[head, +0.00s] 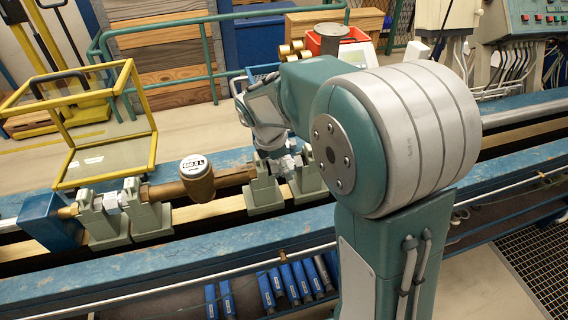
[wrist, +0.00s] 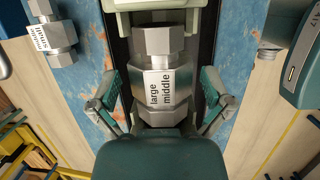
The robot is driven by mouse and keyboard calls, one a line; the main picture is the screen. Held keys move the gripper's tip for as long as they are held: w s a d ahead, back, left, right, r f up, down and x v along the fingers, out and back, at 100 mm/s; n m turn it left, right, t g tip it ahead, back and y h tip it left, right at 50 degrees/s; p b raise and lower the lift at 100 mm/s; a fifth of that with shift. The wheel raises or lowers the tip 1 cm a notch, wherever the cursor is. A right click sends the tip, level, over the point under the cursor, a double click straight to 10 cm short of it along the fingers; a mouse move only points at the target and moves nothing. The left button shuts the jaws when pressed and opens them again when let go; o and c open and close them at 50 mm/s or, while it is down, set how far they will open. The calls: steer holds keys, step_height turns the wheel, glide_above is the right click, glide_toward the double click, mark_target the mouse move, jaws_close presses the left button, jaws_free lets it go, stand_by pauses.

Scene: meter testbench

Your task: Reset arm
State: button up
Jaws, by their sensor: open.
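My gripper (wrist: 163,112) is open, with one finger at each side of a grey metal hex fitting (wrist: 155,50) labelled "large middle". The fitting shows between the fingers in the wrist view; a clear gap shows at its sides. In the head view my gripper (head: 283,163) hangs over the bench trough, just right of the water meter. My arm's large round joint hides part of the bench behind it. The bronze meter (head: 197,180) with a white dial sits in the line between pale green clamp blocks (head: 262,192).
A smaller labelled fitting (wrist: 51,35) lies on the blue bench rail at upper left in the wrist view. A yellow frame (head: 108,127) stands left of the meter. A red container (head: 336,42) and a control panel (head: 538,20) are behind the bench.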

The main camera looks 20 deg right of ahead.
mark_target(286, 158)
steer(key=shift+s+f, duration=0.25)
steer(key=shift+f, duration=0.2)
steer(key=shift+w+r, duration=0.15)
steer(key=shift+r, duration=0.9)
steer(key=shift+w+r, duration=0.1)
steer(key=shift+r, duration=4.2)
